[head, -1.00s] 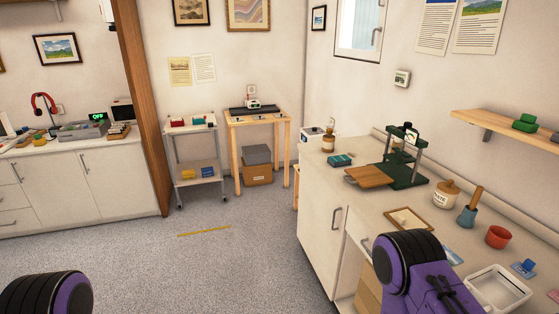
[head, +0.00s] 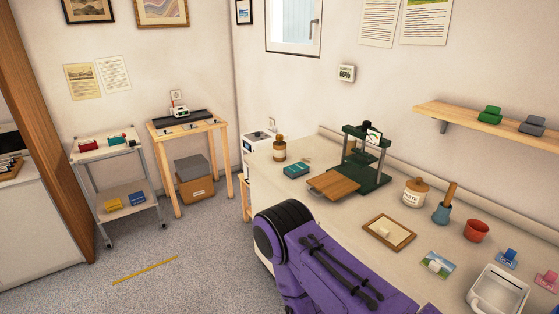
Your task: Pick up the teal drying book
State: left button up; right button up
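A small teal block-shaped thing (head: 296,170) lies on the right counter, between a brown bottle and the green press. A second teal item (head: 116,140) sits on the top shelf of the grey cart, right of a red one. Both are small here, and I cannot tell which is the drying book. My purple right arm reaches in from the bottom over the counter's front edge, below the teal block and apart from it. Neither gripper is in view.
The green press (head: 372,165) with its wooden board stands right of the teal block. A paste jar (head: 415,192), red pot (head: 476,230), wooden frame (head: 389,234) and white tray (head: 498,290) occupy the counter. The grey cart (head: 110,155) and wooden table (head: 187,130) stand left.

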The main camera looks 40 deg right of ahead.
aim_at(299, 169)
jog(key=i, duration=3.2)
jog(key=z, duration=2.95)
